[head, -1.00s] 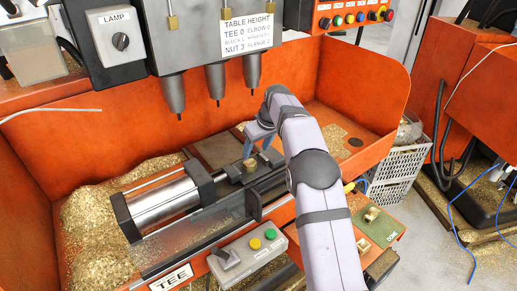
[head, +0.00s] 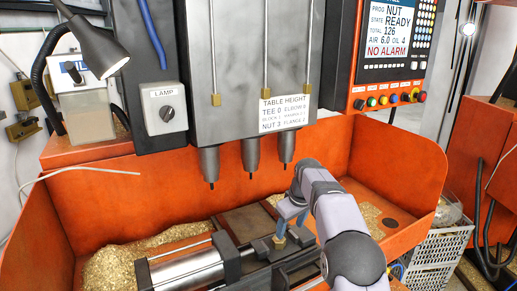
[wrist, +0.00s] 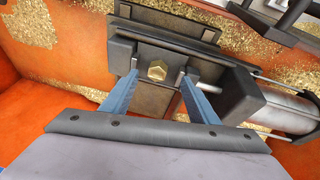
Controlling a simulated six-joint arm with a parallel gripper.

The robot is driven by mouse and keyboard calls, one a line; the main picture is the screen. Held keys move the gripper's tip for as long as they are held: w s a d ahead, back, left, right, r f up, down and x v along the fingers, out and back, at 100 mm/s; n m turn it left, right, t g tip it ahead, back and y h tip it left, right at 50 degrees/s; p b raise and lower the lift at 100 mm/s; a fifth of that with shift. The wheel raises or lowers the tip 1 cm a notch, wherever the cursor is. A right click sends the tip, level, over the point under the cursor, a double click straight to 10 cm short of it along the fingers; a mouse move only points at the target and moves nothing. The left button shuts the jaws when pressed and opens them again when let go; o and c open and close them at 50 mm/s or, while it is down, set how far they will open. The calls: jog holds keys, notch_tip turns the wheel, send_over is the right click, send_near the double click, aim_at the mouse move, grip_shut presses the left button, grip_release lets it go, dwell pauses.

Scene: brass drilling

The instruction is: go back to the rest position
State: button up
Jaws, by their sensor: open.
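My gripper (wrist: 160,80) is open, with its two blue fingers spread apart at the vise. A hex-shaped brass piece (wrist: 157,70) sits at the dark vise jaw (wrist: 180,58). In the wrist view it shows between the fingertips, with a gap on each side. In the head view my gripper (head: 290,222) is over the vise, and the brass piece (head: 279,241) shows just below the fingers. My arm reaches in from the lower right. Whether the fingertips are beside the piece or above it, I cannot tell.
Three drill spindles (head: 250,155) hang behind the gripper, apart from it. The orange tray wall (head: 100,195) surrounds the work area, with brass chips (head: 125,265) at the left. The screen (head: 390,30) reads NUT, READY, NO ALARM. A grey crate (head: 440,248) stands at the right.

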jog(key=s+n+h+p, duration=0.3)
jog(key=s+n, duration=0.3)
jog(key=s, duration=0.5)
jog(key=s+d+f+m+g+y+b, duration=0.1)
jog(key=s+f+m+b, duration=0.2)
jog(key=s, duration=1.1)
jog(key=s+d+f+m+g+y+b, duration=0.1)
jog(key=s+f+m+b, duration=0.3)
jog(key=s+f+m, duration=0.5)
jog(key=s+g, duration=0.1)
jog(key=s, duration=0.4)
jog(key=shift+s+f+g, duration=0.25)
jog(key=shift+s+g, duration=0.05)
jog(key=shift+s, duration=0.05)
